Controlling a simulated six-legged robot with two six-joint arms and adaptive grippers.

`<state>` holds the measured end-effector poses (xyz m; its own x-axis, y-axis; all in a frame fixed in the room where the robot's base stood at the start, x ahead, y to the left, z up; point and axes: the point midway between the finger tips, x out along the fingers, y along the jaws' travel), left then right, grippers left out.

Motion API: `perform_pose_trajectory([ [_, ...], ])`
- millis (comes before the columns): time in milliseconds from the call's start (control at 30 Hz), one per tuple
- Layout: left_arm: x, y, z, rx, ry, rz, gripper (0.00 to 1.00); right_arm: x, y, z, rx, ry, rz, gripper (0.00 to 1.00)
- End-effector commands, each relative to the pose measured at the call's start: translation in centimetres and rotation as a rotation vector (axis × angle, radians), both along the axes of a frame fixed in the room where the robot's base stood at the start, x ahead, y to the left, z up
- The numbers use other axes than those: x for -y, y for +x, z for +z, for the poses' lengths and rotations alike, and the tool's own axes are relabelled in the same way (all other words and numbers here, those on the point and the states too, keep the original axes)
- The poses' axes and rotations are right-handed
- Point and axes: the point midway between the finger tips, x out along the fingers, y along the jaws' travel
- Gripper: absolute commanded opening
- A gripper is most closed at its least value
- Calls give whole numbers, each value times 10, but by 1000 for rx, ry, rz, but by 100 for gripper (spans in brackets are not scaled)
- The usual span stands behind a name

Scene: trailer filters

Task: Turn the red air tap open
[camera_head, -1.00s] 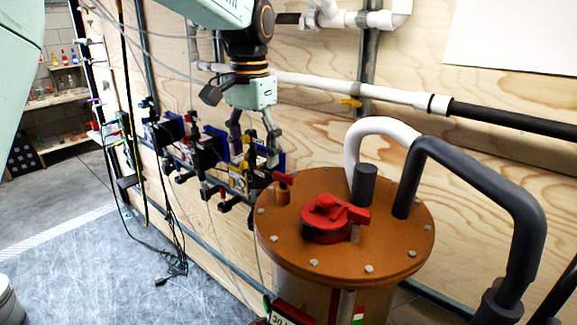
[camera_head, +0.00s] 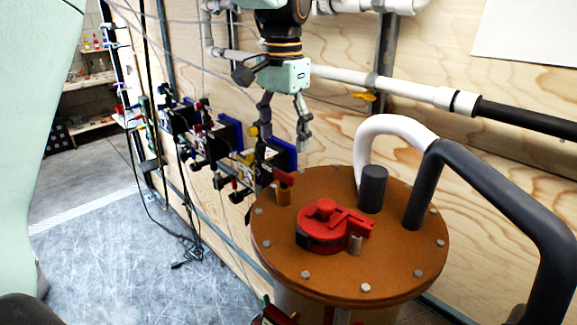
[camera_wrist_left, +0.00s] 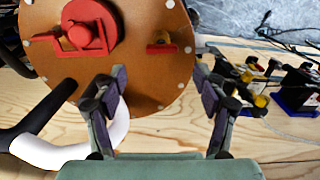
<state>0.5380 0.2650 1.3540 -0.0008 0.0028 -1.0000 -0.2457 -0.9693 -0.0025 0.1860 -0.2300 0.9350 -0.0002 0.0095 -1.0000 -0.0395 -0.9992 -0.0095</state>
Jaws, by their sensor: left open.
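A small red tap handle (camera_head: 284,178) sits on a brass-coloured fitting at the left edge of the round orange-brown lid (camera_head: 300,258). It also shows in the left wrist view (camera_wrist_left: 162,48), beyond and between the fingers. A larger red round fitting with a lever (camera_head: 325,226) stands near the lid's middle. My left gripper (camera_head: 283,140) points down above the small tap in the head view. Its fingers are apart and nothing is between them in the left wrist view (camera_wrist_left: 157,95). I see no contact with the tap. My right gripper is not in view.
A white and dark grey bent pipe (camera_head: 440,152) rises over the lid's right side, beside a dark stub (camera_head: 373,188). A plywood wall (camera_head: 420,85) with pipes stands behind. Several clamps and blue-backed devices (camera_head: 230,132) line the wall at left. Open floor (camera_head: 120,250) lies left of the tank.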

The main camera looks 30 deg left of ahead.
Motion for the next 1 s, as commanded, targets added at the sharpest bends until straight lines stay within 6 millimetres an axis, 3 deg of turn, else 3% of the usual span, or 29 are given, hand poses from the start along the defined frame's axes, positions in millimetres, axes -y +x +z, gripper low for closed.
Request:
perform_pose_trajectory([
  [133, -1, -2, -10, -2, 0, 0, 72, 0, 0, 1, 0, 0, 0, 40],
  [600, -1, -1, -72, -1, -1, 0, 72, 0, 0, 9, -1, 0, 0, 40],
  [967, 0, 1, -78, 0, 0, 0, 72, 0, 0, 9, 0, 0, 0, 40],
  [1000, 0, 1, -78, 0, 0, 0, 68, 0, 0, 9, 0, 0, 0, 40],
])
